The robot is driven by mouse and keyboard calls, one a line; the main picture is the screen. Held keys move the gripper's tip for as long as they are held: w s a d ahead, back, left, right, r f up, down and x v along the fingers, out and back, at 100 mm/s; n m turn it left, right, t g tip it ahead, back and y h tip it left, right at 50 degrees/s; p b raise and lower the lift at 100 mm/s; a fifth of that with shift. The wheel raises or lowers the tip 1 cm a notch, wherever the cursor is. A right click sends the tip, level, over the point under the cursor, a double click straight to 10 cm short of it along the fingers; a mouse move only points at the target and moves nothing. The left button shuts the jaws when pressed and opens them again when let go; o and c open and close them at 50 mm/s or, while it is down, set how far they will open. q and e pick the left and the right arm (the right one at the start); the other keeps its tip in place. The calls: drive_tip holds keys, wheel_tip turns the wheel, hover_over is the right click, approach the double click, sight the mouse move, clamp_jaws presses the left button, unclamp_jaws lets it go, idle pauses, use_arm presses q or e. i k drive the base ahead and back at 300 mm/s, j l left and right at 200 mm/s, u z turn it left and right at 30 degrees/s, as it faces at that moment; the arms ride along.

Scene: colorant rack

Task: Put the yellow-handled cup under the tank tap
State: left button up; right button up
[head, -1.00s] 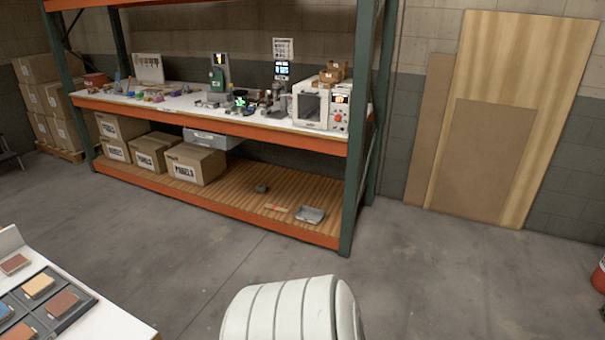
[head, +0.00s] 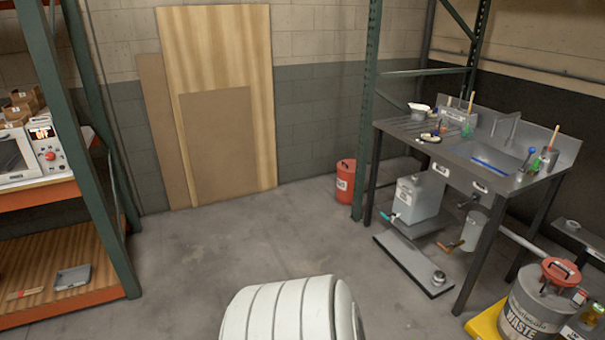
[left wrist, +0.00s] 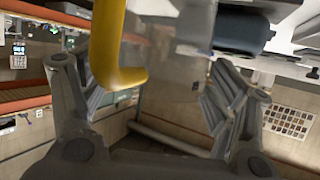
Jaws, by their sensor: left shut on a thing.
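My left gripper (left wrist: 155,98) shows only in the left wrist view. It is shut on the yellow-handled cup (left wrist: 178,60), a clear body between the fingers with a thick yellow handle (left wrist: 106,45) at upper left. The cup's contents cannot be made out. In the head view a grey tank (head: 416,197) stands on a low shelf under the sink bench at right. A small teal-handled tap (head: 390,217) juts from its lower left side. The cup and both grippers are outside the head view.
The metal sink bench (head: 455,152) stands at right, with a low grey shelf (head: 405,262) beneath. The orange-edged rack (head: 60,310) is at left.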

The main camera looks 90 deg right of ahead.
sight(388, 239)
drive_tip(key=z, duration=1.65)
drive_tip(key=i+l+z, duration=0.1)
drive_tip(key=z, duration=0.35)
drive_tip(key=i+z, duration=0.15)
drive_tip(key=z, duration=0.3)
drive_tip(key=i+z, duration=0.15)
drive_tip(key=z, duration=0.25)
drive_tip(key=i+j, duration=0.1)
drive_tip(key=i, duration=0.45)
drive_tip(key=i+j, duration=0.1)
drive_tip(key=i, duration=0.4)
drive_tip(key=i+j, duration=0.1)
drive_tip(key=i, duration=2.1)
drive_tip(key=i+z, duration=0.35)
drive_tip(key=i+j+z, duration=0.1)
drive_tip(key=z, duration=0.25)
drive_tip(key=i+j+z, duration=0.2)
drive_tip(key=z, duration=0.15)
drive_tip(key=i+z, duration=0.1)
drive_tip(key=z, duration=0.85)
